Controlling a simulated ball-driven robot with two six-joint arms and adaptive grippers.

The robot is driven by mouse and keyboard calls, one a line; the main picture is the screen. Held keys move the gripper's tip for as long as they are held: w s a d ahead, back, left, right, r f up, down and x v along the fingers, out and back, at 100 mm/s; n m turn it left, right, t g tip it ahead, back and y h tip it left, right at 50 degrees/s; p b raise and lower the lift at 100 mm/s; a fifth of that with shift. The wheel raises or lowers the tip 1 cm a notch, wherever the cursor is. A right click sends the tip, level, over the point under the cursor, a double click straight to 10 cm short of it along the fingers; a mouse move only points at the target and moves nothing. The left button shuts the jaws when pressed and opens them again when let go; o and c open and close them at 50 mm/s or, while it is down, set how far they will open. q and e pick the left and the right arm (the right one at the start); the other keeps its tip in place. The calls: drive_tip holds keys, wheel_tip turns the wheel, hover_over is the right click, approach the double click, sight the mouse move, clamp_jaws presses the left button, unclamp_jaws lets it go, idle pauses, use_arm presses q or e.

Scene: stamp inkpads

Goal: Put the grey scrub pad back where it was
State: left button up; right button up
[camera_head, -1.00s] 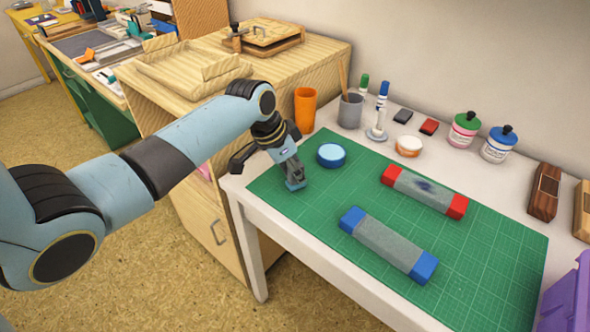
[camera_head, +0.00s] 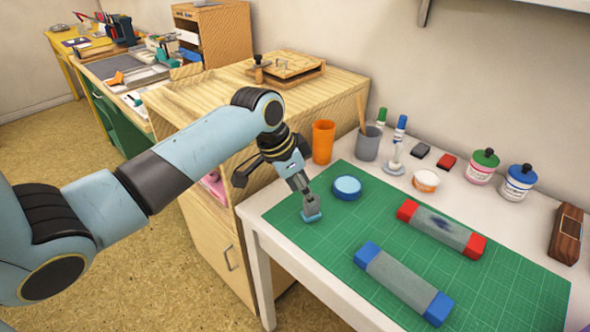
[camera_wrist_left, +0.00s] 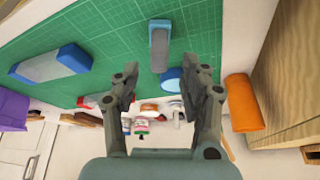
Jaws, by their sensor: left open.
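A small grey piece with a blue end, which looks like the grey scrub pad (camera_head: 311,206), is on the green mat (camera_head: 285,222) near its left corner. It also shows in the left wrist view (camera_wrist_left: 159,48), ahead of the fingers. My left gripper (camera_wrist_left: 166,70) is open with nothing between its fingers. In the head view it hangs above and left of the grey piece, whose upper part partly overlaps a finger in the picture. I see mat between the fingertips and the piece in the wrist view. My right gripper is not in view.
A grey pad with blue ends (camera_head: 400,282) and an ink-stained one with red ends (camera_head: 440,228) lie on the mat. A round blue tin (camera_head: 347,187) is near the grey piece. An orange cup (camera_head: 322,142), grey cup (camera_head: 367,143) and bottles stand behind. A wooden cabinet (camera_head: 225,240) adjoins the table.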

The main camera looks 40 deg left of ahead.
use_arm(q)
drive_tip(key=v, duration=0.6)
drive_tip(key=shift+r+p, duration=0.3)
drive_tip(key=shift+r, duration=0.05)
drive_tip(key=shift+s, duration=0.2)
